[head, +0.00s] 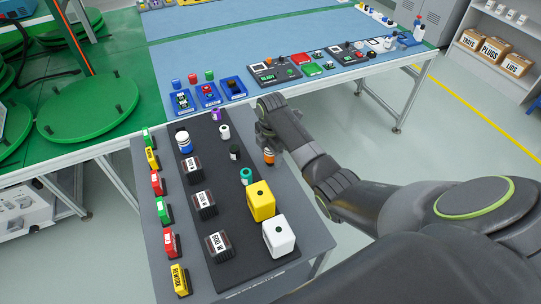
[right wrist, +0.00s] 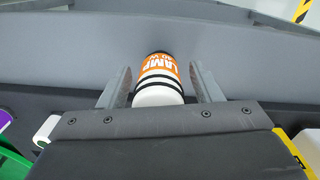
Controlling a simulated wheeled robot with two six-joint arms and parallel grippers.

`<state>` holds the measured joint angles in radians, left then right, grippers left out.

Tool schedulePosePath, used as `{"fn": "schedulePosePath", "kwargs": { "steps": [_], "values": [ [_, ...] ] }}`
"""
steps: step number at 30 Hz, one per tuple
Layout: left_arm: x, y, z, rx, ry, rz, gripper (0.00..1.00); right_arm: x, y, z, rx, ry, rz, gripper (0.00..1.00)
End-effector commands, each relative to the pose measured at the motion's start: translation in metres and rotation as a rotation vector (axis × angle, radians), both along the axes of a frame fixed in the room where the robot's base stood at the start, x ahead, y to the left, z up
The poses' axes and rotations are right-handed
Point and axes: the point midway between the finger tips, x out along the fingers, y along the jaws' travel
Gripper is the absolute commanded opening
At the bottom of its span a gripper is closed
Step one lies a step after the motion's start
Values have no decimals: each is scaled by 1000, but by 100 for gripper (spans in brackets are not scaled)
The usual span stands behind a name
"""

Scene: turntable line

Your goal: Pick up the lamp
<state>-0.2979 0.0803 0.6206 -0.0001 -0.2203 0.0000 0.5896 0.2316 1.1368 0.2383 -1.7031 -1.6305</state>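The lamp (head: 269,156) is a small upright cylinder with an orange band. It stands at the right edge of the grey side table, just below my right gripper (head: 266,128) in the head view. In the right wrist view the lamp (right wrist: 160,75) shows an orange "LAMP 40 W" label, black rings and a white end. It lies between the two fingers of my right gripper (right wrist: 160,92), with a visible gap on each side. The right gripper is open. My left gripper is not in view.
The grey side table (head: 150,228) holds a teal ring part (head: 246,176), a yellow cube (head: 261,202), a white cube (head: 278,236), a black cylinder (head: 234,152) and a white cylinder (head: 224,131) near the lamp. A blue-topped workbench (head: 250,48) stands behind.

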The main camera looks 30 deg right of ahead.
Motion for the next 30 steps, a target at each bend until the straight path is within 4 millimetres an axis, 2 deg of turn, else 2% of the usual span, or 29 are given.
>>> {"fn": "schedulePosePath", "kwargs": {
  "steps": [1,9,12,20,23,30],
  "values": [
    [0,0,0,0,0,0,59,0,0,0,0,0,0,51],
    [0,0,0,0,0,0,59,0,0,1,0,-1,0,16],
    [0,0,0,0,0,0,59,1,0,1,-1,-2,0,7],
    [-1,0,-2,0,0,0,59,2,0,8,0,-5,0,7],
    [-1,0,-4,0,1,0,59,2,-1,21,-2,-7,1,7],
    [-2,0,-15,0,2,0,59,2,-1,69,-1,-7,1,7]
  ]
}}
